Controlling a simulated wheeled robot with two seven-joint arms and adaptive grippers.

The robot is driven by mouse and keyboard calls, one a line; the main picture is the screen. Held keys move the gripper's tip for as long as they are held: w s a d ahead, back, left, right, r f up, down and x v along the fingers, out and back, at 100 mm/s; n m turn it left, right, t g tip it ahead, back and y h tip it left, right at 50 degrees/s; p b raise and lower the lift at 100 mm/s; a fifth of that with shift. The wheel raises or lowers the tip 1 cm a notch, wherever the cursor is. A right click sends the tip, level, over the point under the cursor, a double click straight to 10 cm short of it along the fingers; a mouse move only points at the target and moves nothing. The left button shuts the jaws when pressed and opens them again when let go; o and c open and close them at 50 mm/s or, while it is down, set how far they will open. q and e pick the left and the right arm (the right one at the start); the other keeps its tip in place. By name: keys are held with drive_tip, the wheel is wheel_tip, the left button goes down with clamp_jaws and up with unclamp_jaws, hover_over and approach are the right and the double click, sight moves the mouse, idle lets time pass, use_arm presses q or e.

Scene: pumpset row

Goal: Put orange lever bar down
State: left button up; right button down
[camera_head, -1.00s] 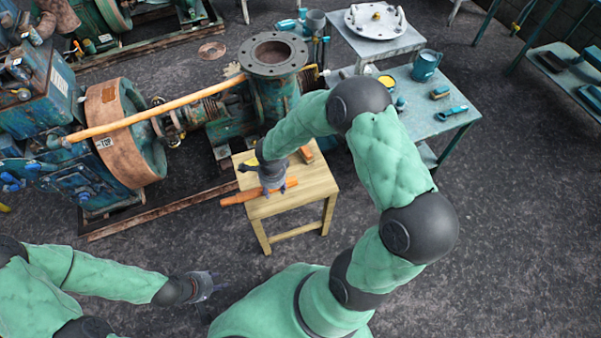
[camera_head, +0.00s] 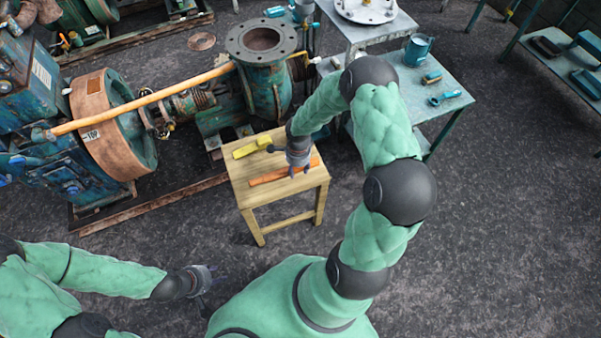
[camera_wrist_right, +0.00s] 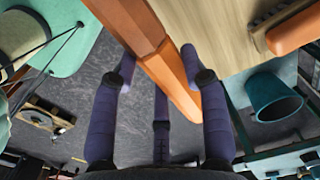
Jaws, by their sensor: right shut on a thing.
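The orange lever bar (camera_head: 268,177) shows over the front half of the wooden stool top (camera_head: 240,181). My right gripper (camera_head: 298,168) reaches down onto the bar's right part and is shut on it. In the right wrist view the bar (camera_wrist_right: 150,45) passes between the fingers of my right gripper (camera_wrist_right: 160,90). Whether the bar touches the wood or hangs just above it, I cannot tell. My left gripper (camera_head: 208,280) is low on the left, away from the stool, with its fingers apart and empty.
A yellow object (camera_head: 252,147) lies at the stool's back left. The rusty pump (camera_head: 262,85) stands behind the stool. A metal table (camera_head: 440,75) with a teal jug (camera_head: 418,50) stands behind right.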

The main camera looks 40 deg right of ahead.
sight(301, 176)
drive_tip(key=shift+w+d+f, duration=0.15)
drive_tip(key=shift+d+f, duration=0.65)
drive_tip(key=shift+f, duration=0.15)
wheel_tip(301, 176, down, 3)
drive_tip(key=shift+f+b, duration=0.15)
drive_tip(key=shift+b, duration=0.95)
drive_tip(key=shift+w, duration=0.1)
drive_tip(key=c, duration=0.6)
unclamp_jaws()
drive_tip(key=shift+c, duration=0.2)
